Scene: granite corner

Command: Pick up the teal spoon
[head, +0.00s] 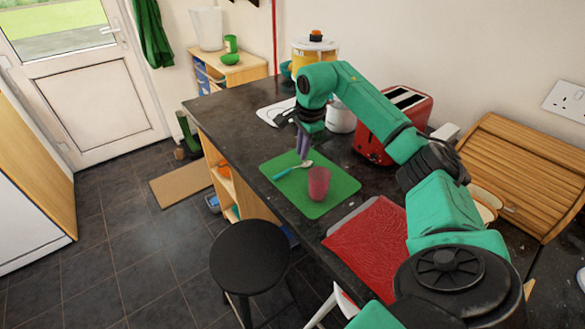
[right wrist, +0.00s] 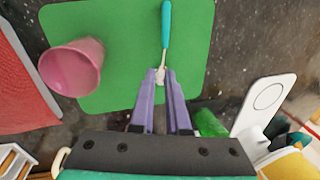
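The teal spoon (head: 291,170) lies on a green mat (head: 338,187) on the dark worktop. It has a teal handle and a pale head. In the right wrist view the handle of the spoon (right wrist: 166,25) points up the picture, and its pale head shows between my purple fingertips. My right gripper (head: 303,154) reaches down above the head end of the spoon. In the right wrist view my right gripper (right wrist: 161,73) shows a gap between its fingers, so it is open. I cannot tell whether the fingers touch the spoon. My left gripper is out of view.
A pink cup (head: 318,184) stands on the mat close to the spoon; it also shows in the right wrist view (right wrist: 72,67). A red toaster (head: 376,143) stands behind. A black stool (head: 249,257) stands before the worktop.

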